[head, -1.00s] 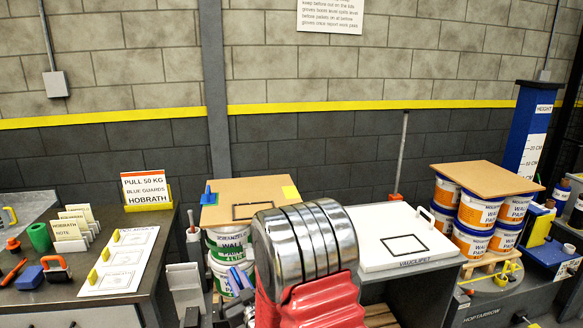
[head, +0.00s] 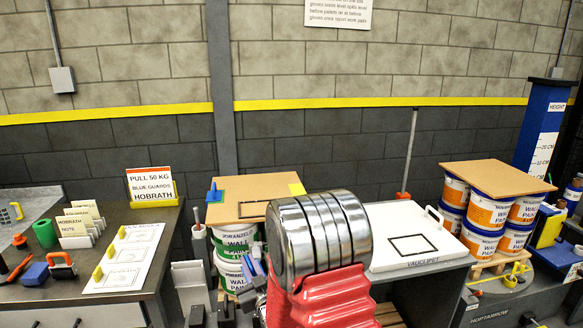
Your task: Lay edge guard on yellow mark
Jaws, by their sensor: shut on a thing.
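The yellow mark (head: 297,189) is a small square at the far right corner of the brown board (head: 232,214) on the left pail stack. A blue edge guard (head: 214,193) stands on the green mark (head: 219,197) at the board's far left corner. My gripper (head: 256,284) is mostly hidden behind my red and chrome arm, low in front of that stack. It is shut on a blue piece (head: 252,264), seemingly an edge guard, below the board's top. Its exact grip is hidden.
A black outline (head: 253,209) marks the board's middle, partly behind my arm. A white panel (head: 450,246) with another outline lies to the right. A second board-topped pail stack (head: 487,210) stands beyond it. A workbench (head: 150,268) with a sign and tools is at left.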

